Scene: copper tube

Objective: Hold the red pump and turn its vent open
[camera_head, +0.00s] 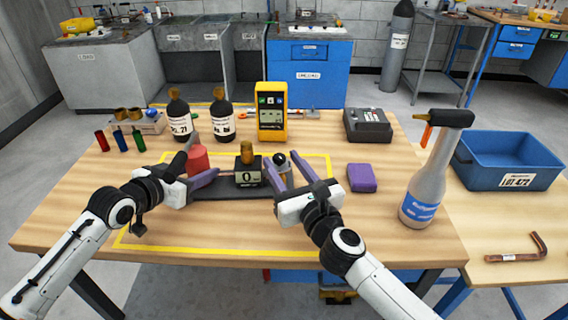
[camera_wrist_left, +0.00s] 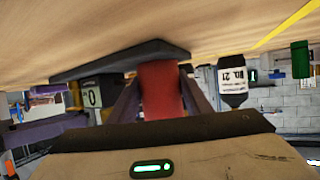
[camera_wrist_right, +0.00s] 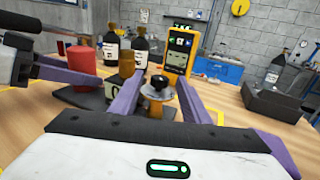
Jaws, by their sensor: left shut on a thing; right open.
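The red pump has a red cylinder (camera_head: 198,160) on a dark base plate (camera_head: 226,190), with a dark block (camera_head: 247,175) marked 0 and a brass top. My left gripper (camera_head: 203,158) is shut on the red cylinder, which also stands between its fingers in the left wrist view (camera_wrist_left: 160,92). At the base's right end is a brass fitting with a silver-and-black knob (camera_head: 279,159); I take it for the vent. My right gripper (camera_head: 288,166) is open beside the knob. In the right wrist view the knob (camera_wrist_right: 158,83) shows between its two purple fingers; contact cannot be told.
Two dark bottles (camera_head: 222,122) and a yellow meter (camera_head: 271,124) stand behind the pump. A purple block (camera_head: 361,178) and a spray bottle (camera_head: 424,185) are to the right. A blue bin (camera_head: 508,160) sits on the side table. The front table is clear.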

